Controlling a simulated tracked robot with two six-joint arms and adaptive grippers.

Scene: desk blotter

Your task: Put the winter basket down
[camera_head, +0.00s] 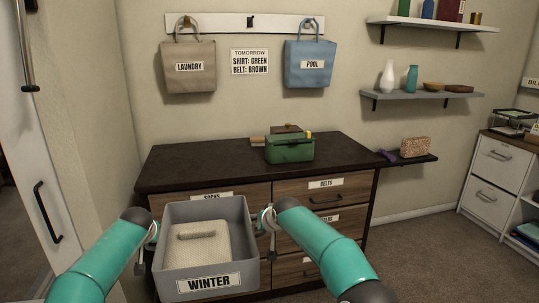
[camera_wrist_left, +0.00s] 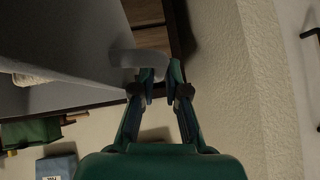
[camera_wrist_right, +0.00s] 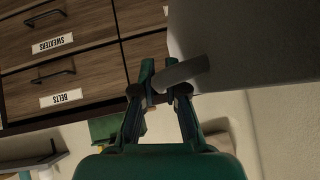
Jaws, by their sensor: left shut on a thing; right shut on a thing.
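The winter basket (camera_head: 171,252) is a grey open bin with a WINTER label (camera_head: 209,282) on its front. A cream folded item (camera_head: 203,246) lies inside it. Both arms hold the basket in front of the dresser, its far rim overlapping the dresser front in the head view. My left gripper (camera_wrist_left: 149,76) is shut on the grey handle at the basket's left side. My right gripper (camera_wrist_right: 160,82) is shut on the handle at its right side. The basket looks about level. Its underside is hidden, so I cannot tell what is beneath it.
The dark dresser top (camera_head: 200,165) is clear on its left part. A green box (camera_head: 289,149) stands at its middle back, with brown items behind. The dresser has labelled drawers (camera_head: 326,184). A small dark shelf (camera_head: 410,160) juts out at the right. Bags hang on the wall above.

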